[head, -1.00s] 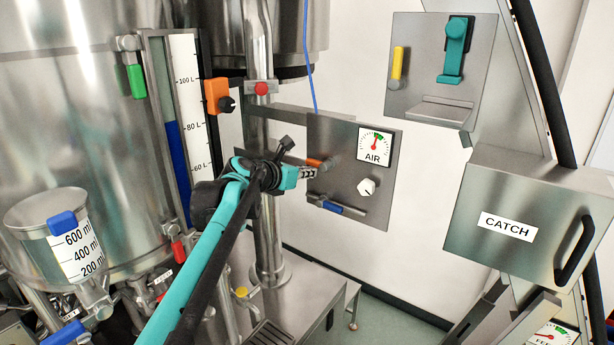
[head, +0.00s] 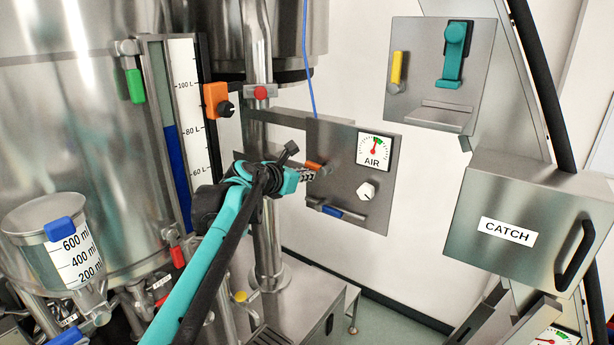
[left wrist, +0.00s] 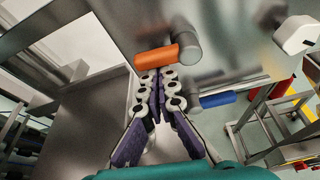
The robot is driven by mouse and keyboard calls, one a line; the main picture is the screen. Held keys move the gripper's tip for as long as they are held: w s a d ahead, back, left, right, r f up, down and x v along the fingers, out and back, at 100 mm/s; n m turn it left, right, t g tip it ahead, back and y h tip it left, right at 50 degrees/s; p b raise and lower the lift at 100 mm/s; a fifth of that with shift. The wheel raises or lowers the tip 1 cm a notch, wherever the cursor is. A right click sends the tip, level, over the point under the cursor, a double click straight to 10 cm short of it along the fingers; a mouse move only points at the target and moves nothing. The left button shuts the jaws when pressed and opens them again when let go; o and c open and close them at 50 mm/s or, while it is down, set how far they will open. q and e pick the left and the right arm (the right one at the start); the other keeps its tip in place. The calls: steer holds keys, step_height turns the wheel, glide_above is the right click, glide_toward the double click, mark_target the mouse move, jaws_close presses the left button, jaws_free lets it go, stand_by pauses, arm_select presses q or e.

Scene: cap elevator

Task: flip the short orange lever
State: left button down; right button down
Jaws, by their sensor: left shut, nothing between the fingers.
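The short orange lever (head: 313,165) sits on the left part of the metal AIR panel (head: 347,215). In the left wrist view the orange lever (left wrist: 157,58) lies across, its right end on a round metal pivot. My left gripper (head: 316,175) comes in from the left and is shut and empty. In the left wrist view its fingertips (left wrist: 157,72) are together just below the lever's middle, touching it or very close; I cannot tell which. My right gripper is in neither view.
A blue lever (head: 332,211) is lower on the same panel, close to the fingers in the left wrist view (left wrist: 215,99). A white knob (head: 367,191) and the AIR gauge (head: 374,150) are to the right. A vertical steel pipe (head: 266,235) stands behind my left wrist.

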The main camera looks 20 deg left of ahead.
arm_select(q)
steer(key=r+m+y, duration=0.1)
steer(key=m, duration=0.1)
steer(key=r+m+t+y, duration=0.1)
steer(key=m, duration=0.2)
steer(key=r+m+t+y, duration=0.1)
steer(key=m, duration=0.1)
steer(key=shift+s+d+r+m, duration=0.1)
steer(key=shift+d+r+m, duration=0.1)
steer(key=shift+d+m, duration=0.1)
steer(key=shift+r+m+t, duration=0.15)
steer(key=shift+m+t, duration=0.15)
steer(key=shift+s+d+r, duration=0.2)
steer(key=shift+d+r, duration=0.3)
steer(key=shift+d, duration=0.1)
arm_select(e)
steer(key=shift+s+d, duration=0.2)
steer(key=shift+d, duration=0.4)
arm_select(q)
steer(key=shift+d, duration=0.1)
